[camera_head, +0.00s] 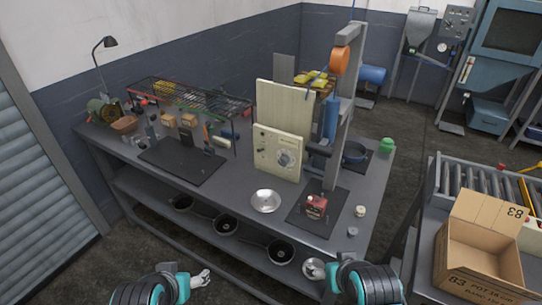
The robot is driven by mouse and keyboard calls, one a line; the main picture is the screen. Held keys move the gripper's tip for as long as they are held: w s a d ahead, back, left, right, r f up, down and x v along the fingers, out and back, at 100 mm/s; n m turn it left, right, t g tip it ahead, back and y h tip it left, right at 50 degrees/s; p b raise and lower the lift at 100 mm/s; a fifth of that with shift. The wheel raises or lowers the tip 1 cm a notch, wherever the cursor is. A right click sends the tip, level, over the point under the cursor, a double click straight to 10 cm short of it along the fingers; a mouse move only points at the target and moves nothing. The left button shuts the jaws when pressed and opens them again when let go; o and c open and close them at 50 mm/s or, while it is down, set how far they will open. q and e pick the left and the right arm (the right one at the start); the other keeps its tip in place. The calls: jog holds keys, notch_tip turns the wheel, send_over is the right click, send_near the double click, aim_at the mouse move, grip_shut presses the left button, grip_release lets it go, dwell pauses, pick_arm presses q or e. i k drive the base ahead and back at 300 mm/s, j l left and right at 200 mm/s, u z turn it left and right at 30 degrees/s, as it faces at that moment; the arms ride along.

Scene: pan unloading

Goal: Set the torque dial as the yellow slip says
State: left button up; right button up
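A cream control box (264,150) stands on the grey workbench, with a taller cream panel (284,105) behind it. A round grey dial (285,159) sits on the box's front face; its marks and setting are too small to read. I cannot make out a yellow slip with writing. My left gripper (202,279) is low in front of the bench, well apart from the dial. My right gripper (315,268) is also low, in front of the bench's lower shelf, apart from the dial. Their fingers are too small to tell open from shut.
A silver bowl (266,201) and a red device (317,205) on a dark mat stand in front of the box. A grey post (345,110) rises to its right. A wire rack (190,96) stands left. A cardboard box (478,255) is at right.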

aim_at(283, 160)
jog(key=i+j+z, duration=1.1)
jog(key=j, duration=0.2)
jog(key=k+l, duration=0.05)
